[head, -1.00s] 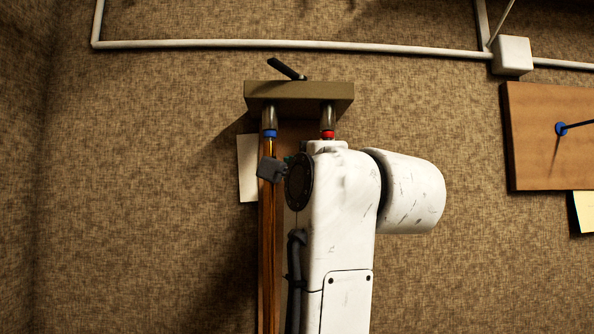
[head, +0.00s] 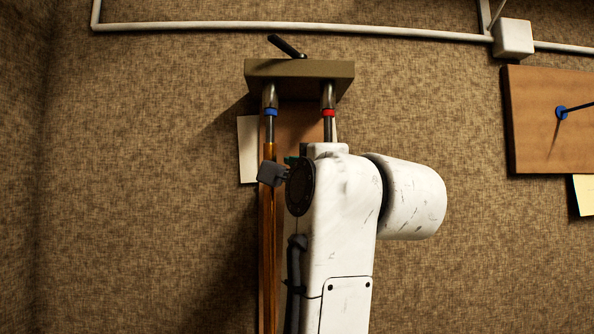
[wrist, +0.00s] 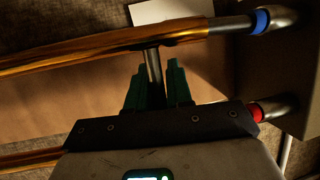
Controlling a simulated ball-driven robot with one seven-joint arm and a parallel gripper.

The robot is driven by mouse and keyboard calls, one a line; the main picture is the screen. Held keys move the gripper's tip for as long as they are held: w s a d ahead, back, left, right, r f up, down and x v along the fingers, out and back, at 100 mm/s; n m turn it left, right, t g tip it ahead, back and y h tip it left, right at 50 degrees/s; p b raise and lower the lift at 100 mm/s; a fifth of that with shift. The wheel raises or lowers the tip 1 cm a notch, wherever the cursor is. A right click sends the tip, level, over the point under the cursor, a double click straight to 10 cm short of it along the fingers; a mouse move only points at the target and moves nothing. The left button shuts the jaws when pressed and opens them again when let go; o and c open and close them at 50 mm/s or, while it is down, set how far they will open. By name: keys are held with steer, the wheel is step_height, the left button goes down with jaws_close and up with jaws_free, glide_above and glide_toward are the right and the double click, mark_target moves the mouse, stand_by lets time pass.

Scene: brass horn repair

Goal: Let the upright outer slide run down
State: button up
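The upright outer slide (head: 268,230) is a long brass tube hanging under the clamp block. In the wrist view its near brass leg (wrist: 90,47) crosses the top, and a second leg (wrist: 25,160) shows at lower left. Grey inner tubes run up to a blue band (head: 271,112) and a red band (head: 329,113); bare inner tube shows between the blue band and the brass. My gripper (wrist: 157,78) has its dark green fingers either side of the slide's grey cross brace (wrist: 153,64), seemingly shut on it. The slide's lower end is out of view.
The clamp block (head: 300,70) with a black lever (head: 287,46) holds the tubes at the wall. A brown backing board (head: 297,120) and white paper (head: 247,155) lie behind. A wooden board (head: 540,110) hangs at right. The wall to the left is bare.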

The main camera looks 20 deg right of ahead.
steer(key=o, duration=0.3)
steer(key=b+v, duration=0.3)
steer(key=v, duration=0.7)
steer(key=shift+s+b, duration=0.35)
steer(key=shift+s, duration=0.05)
